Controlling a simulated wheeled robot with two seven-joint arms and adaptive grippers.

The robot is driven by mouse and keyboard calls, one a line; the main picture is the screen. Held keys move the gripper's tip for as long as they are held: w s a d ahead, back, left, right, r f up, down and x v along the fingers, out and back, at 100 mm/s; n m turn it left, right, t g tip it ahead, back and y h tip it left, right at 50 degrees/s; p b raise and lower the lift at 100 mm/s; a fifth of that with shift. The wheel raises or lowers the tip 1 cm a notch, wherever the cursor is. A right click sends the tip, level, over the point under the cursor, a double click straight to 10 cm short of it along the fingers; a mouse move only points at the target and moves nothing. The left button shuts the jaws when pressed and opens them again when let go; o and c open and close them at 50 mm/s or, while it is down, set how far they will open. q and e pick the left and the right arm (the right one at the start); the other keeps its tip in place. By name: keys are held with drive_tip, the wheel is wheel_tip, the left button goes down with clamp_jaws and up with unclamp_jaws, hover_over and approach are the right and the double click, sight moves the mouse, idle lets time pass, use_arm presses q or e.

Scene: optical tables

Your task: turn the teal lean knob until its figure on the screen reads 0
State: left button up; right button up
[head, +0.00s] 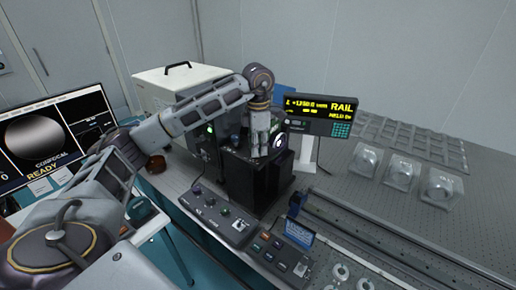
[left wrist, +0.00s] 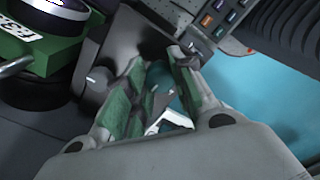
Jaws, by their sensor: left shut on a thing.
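My left gripper (head: 258,153) points down at the top of a black stage unit (head: 246,187) in the head view. In the left wrist view its green-padded fingers (left wrist: 160,92) are closed in on a small part, which I take to be the teal lean knob. The digits are too small to read surely, and no lean figure is legible. My right gripper is not in view.
A purple-ringed lens (head: 281,140) stands close beside the gripper. A control box with knobs (head: 215,213) and a button panel (head: 280,253) lie in front. A monitor (head: 52,135) reading CONFOCAL READY is at left. Several clear-covered fixtures (head: 402,172) stand on the right table.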

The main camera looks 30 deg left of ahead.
use_arm(q)
drive_tip(key=m+b, duration=0.1)
drive_tip(key=m, duration=0.3)
drive_tip(key=shift+m, duration=0.3)
drive_tip(key=shift+m+b, duration=0.35)
drive_tip(key=shift+m, duration=1.15)
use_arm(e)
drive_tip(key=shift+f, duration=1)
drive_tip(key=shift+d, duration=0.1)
use_arm(q)
drive_tip(key=shift+r, duration=0.1)
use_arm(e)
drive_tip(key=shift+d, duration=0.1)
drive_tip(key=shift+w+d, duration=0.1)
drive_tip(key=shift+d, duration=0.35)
